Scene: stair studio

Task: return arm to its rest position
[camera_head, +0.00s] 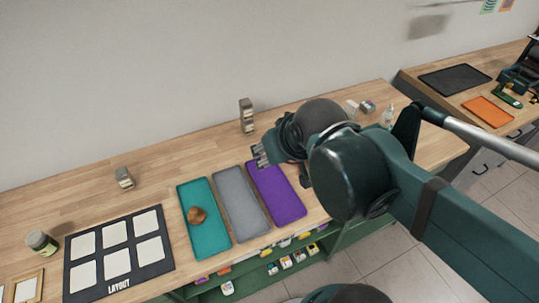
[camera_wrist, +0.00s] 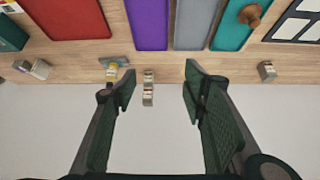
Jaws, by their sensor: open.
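My gripper (camera_wrist: 158,85) is open and empty in the wrist view, its two dark green fingers spread apart over the back of the wooden bench near the wall. In the head view my gripper (camera_head: 260,156) shows only in part, beside the purple tray (camera_head: 277,196) and behind my dark green arm. A brown wooden object (camera_head: 197,215) lies in the teal tray (camera_head: 213,243), apart from the gripper. A grey tray (camera_head: 241,204) between the teal and purple trays is empty. The wrist view also shows a red tray (camera_wrist: 66,18), which my arm hides in the head view.
A stacked block column (camera_head: 246,115) stands near the wall, and a small block (camera_head: 124,178) stands farther left. A black layout board (camera_head: 118,257) with white cards and a green-lidded jar (camera_head: 41,242) are at the left. A second bench (camera_head: 470,92) holds an orange tray (camera_head: 488,111).

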